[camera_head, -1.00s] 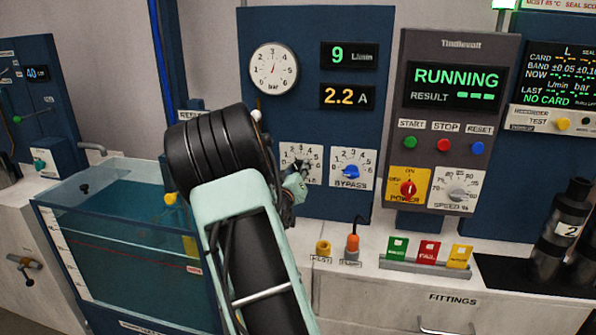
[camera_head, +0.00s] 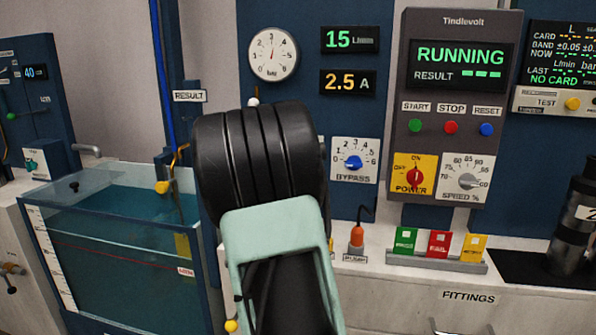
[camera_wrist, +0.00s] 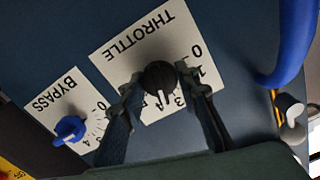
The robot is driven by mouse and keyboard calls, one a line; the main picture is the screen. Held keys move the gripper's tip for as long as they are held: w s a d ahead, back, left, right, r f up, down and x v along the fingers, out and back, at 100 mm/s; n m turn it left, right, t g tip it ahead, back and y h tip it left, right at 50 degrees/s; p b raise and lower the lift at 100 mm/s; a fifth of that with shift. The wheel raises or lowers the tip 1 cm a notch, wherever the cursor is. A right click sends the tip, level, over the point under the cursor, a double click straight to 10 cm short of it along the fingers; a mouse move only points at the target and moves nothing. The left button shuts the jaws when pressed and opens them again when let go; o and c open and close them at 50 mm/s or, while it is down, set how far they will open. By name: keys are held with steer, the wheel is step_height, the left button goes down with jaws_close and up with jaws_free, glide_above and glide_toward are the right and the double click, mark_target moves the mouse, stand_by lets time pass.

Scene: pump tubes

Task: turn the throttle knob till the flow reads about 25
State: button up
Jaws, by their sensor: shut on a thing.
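The black throttle knob (camera_wrist: 160,78) sits on a white plate marked THROTTLE (camera_wrist: 125,58) in the wrist view. My gripper (camera_wrist: 156,84) is shut on the knob, with one finger on each side. In the head view my arm covers the throttle plate, the knob and my gripper. The flow display (camera_head: 350,39) reads 15 L/min in green.
The current display (camera_head: 347,82) reads 2.5 A. The blue bypass knob (camera_head: 353,162) is close by on the right; it also shows in the wrist view (camera_wrist: 69,130). A blue hose (camera_wrist: 292,45) runs near the throttle plate. A water tank (camera_head: 110,245) stands left.

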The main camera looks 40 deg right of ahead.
steer(key=shift+m+b, duration=0.45)
steer(key=shift+m, duration=0.15)
steer(key=o, duration=1.2)
steer(key=shift+c, duration=0.2)
steer(key=v, duration=1.2)
steer(key=shift+w+r, duration=0.1)
